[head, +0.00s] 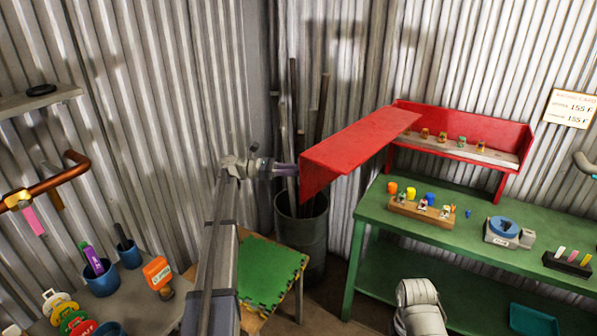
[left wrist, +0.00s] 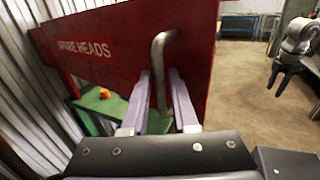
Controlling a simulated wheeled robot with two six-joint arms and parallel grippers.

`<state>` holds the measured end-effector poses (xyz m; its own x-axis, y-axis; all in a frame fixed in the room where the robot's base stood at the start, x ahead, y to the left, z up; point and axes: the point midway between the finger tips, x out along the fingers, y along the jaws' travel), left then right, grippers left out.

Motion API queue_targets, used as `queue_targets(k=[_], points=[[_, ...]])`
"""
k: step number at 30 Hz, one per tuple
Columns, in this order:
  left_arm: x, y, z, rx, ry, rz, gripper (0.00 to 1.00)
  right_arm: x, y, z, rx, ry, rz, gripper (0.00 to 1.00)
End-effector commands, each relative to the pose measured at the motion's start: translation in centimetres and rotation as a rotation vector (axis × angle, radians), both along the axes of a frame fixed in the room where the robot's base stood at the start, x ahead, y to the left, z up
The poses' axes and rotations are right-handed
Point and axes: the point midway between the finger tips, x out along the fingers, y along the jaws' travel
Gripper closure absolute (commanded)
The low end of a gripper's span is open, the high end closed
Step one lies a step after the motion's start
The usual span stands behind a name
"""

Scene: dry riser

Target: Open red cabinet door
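The red cabinet (head: 507,128) is on the wall above the green bench. Its red door (head: 358,142) stands swung out toward me, and the shelf inside shows. In the left wrist view the door (left wrist: 195,60) fills the upper middle and carries the words "SPARE HEADS". A metal bar handle (left wrist: 158,50) is on it. My left gripper (head: 294,169) is at the door's free end. Its fingers (left wrist: 160,90) lie on either side of the handle and appear closed on it. My right gripper (left wrist: 282,77) hangs away from the door, apparently empty; its finger gap is unclear.
The green bench (head: 440,225) holds a wooden rack, coloured pieces and a blue-grey device. A dark bin (head: 302,235) with poles stands behind my left gripper. A green-topped stool (head: 262,272) and a cluttered table (head: 140,300) are at left. Floor is open in the left wrist view.

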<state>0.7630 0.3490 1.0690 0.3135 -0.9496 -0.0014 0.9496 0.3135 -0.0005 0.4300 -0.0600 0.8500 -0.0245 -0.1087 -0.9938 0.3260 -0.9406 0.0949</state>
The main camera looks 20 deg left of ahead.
Motion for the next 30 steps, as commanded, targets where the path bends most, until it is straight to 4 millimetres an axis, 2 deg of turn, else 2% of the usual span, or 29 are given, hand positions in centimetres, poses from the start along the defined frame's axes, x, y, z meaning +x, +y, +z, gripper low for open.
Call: queue_targets(k=[15, 20, 30], points=[[-2.1, 6.6, 0.0, 0.0, 0.0, 0.002, 0.73, 0.0, 0.0, 0.0, 0.0, 0.0, 0.0, 0.5], [-2.5, 7.4, 0.0, 0.001, 0.0, 0.001, 0.73, 0.0, 0.0, 0.0, 0.0, 0.0, 0.0, 0.5], [-2.5, 7.5, 0.0, 0.0, 0.0, 0.0, 0.73, 0.0, 0.0, 0.0, 0.0, 0.0, 0.0, 0.5]])
